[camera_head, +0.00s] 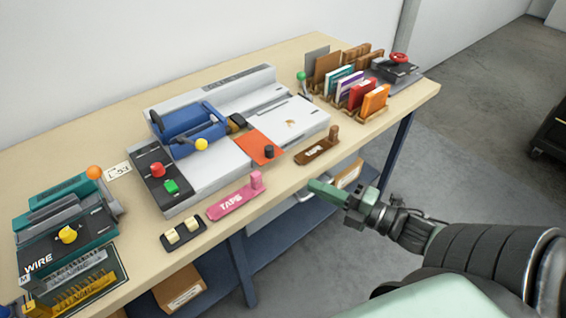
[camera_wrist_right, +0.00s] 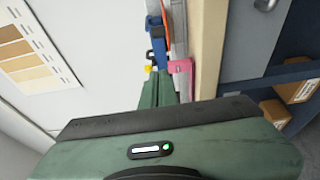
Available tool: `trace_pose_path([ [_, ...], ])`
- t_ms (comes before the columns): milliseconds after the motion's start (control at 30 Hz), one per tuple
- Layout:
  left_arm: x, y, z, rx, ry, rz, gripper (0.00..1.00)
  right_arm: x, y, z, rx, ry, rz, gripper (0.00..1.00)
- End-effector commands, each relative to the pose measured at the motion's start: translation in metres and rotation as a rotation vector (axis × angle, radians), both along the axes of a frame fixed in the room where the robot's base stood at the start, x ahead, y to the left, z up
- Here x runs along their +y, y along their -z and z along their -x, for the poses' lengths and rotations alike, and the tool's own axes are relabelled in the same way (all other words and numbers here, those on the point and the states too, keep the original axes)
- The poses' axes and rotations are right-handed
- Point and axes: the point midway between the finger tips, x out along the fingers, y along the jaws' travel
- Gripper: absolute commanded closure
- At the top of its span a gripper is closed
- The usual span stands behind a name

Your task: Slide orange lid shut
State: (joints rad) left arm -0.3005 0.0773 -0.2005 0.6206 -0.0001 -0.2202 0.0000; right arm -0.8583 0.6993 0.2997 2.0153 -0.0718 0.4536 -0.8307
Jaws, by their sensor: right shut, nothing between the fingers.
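The orange lid (camera_head: 252,143) is a flat panel with a black knob (camera_head: 269,152) near its front edge. It lies on the grey-white machine (camera_head: 215,172), between the blue part and the white top panel on the right. A strip of orange also shows at the top of the right wrist view (camera_wrist_right: 166,20). My right gripper (camera_head: 312,186) is shut and empty, off the table's front edge, right of and nearer than the lid, apart from it. Its green fingers (camera_wrist_right: 160,90) point toward the bench in the wrist view. My left gripper is not in view.
A brown tape holder (camera_head: 318,151) lies at the table edge between my right gripper and the lid. A pink tape holder (camera_head: 232,201) and a black switch block (camera_head: 183,234) lie along the front edge. A blue lower shelf (camera_head: 275,219) is under the table.

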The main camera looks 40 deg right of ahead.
Motion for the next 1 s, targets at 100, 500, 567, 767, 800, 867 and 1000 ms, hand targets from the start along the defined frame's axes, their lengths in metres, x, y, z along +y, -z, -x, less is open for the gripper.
trace_pose_path([
  [100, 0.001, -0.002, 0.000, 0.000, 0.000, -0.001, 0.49, 0.004, -0.003, -0.010, -0.006, -0.002, 0.001, 1.00],
  [500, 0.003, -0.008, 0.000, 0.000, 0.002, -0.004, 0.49, 0.031, -0.003, -0.076, -0.005, 0.000, -0.001, 1.00],
  [567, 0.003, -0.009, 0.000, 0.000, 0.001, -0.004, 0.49, 0.035, -0.003, -0.086, -0.005, 0.001, -0.002, 1.00],
  [767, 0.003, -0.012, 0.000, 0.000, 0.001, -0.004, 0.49, 0.029, -0.002, -0.114, -0.002, 0.001, 0.001, 1.00],
  [800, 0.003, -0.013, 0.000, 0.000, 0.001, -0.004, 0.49, 0.027, -0.002, -0.117, -0.001, 0.001, 0.001, 1.00],
  [867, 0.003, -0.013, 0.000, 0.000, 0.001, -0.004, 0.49, 0.025, -0.001, -0.122, 0.000, 0.001, -0.001, 1.00],
  [1000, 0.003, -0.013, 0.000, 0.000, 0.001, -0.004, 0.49, 0.023, 0.000, -0.127, 0.001, 0.002, -0.002, 1.00],
])
